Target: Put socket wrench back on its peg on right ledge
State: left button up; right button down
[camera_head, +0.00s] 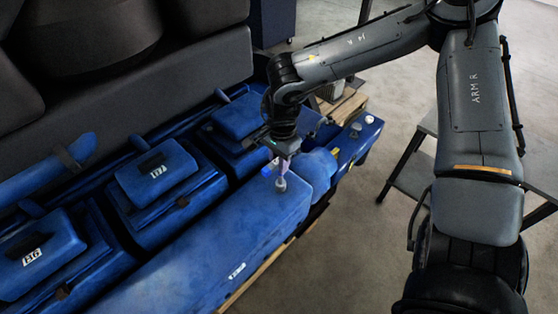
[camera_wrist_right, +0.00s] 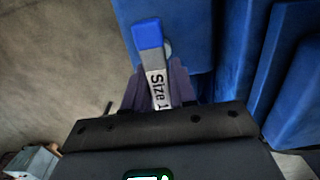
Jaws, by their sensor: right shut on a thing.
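The socket wrench (camera_head: 281,184) is held in my right gripper (camera_head: 284,163), above the far right end of the long blue engine casing. In the right wrist view the wrench (camera_wrist_right: 148,36) shows a blue end and a white label reading "Size 1". It lies between the purplish fingers of my right gripper (camera_wrist_right: 158,95), which are shut on it. In the head view its grey, rounded lower end points down over the blue top. I cannot tell whether it touches the surface. I cannot make out the peg. My left gripper is not in view.
The long blue casing (camera_head: 225,240) runs from the lower left toward the gripper. Raised blue covers (camera_head: 157,180) stand on its left. A blue end block (camera_head: 358,138) with small yellow parts lies to the right. A grey stand (camera_head: 412,175) is on the open concrete floor.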

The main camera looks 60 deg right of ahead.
jog(key=shift+f, duration=0.35)
jog(key=shift+c, duration=1.4)
grip_release()
jog(key=shift+r, duration=0.2)
jog(key=shift+r+p, duration=0.35)
jog(key=shift+r, duration=0.25)
jog(key=shift+r+p, duration=2.55)
jog(key=shift+r, duration=1.25)
